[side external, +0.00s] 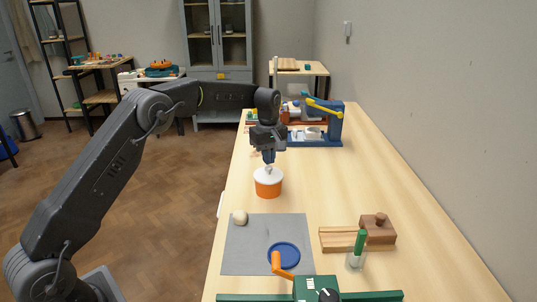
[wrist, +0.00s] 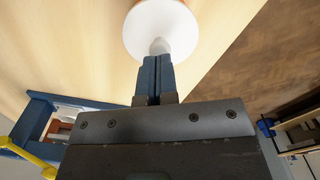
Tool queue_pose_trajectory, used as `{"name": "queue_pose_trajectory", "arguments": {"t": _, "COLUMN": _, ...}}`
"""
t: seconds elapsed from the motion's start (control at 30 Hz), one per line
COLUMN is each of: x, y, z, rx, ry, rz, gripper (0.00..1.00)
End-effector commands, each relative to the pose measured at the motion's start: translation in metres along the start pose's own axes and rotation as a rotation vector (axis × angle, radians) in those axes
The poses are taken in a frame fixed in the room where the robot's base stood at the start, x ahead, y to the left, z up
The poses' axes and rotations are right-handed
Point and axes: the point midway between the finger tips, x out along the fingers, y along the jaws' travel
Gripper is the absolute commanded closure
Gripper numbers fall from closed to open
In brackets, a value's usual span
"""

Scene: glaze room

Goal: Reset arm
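My gripper (side external: 268,157) hangs pointing down over a round orange pot (side external: 268,188) with a white lid (side external: 268,176) on the long table. In the wrist view its two blue-grey fingers (wrist: 156,62) lie side by side with only a thin dark line between them, so it looks shut. The lid's pale knob (wrist: 159,46) shows just past the fingertips. Whether the tips touch the knob is hard to tell.
A blue press with a yellow lever (side external: 325,125) stands behind the gripper. A grey mat (side external: 245,255) in front holds a cream ball (side external: 240,217) and a blue dish (side external: 284,255). A wooden block and rails (side external: 378,232), a green-handled tool (side external: 361,243) and a green device (side external: 315,288) sit nearby. The wall borders the right.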

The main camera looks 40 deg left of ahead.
Motion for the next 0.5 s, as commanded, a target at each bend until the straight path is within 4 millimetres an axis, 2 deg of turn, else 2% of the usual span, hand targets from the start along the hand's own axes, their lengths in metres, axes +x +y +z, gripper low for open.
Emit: {"name": "queue_pose_trajectory", "arguments": {"t": 0.5, "x": 0.013, "y": 0.000, "z": 0.000, "rx": 0.000, "ry": 0.000, "rz": 0.000, "gripper": 1.00}}
